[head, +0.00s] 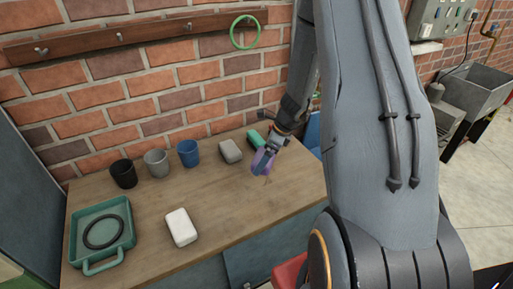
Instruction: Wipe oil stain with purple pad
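My gripper (271,150) is over the right part of the wooden workbench. It is shut on a purple pad (261,162), which is tilted on its edge. The pad is low over the bench; I cannot tell whether it touches the wood. A small dark mark (268,181), apparently the oil stain, shows on the bench just below and in front of the pad. Part of the mark may be hidden by the pad.
A green block (254,139) and a grey block (230,151) lie behind the pad. Black (123,174), grey (157,163) and blue (188,153) cups stand farther left. A white block (181,227) and a green tray (72,245) lie in front. The bench (225,215) is clear mid-front.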

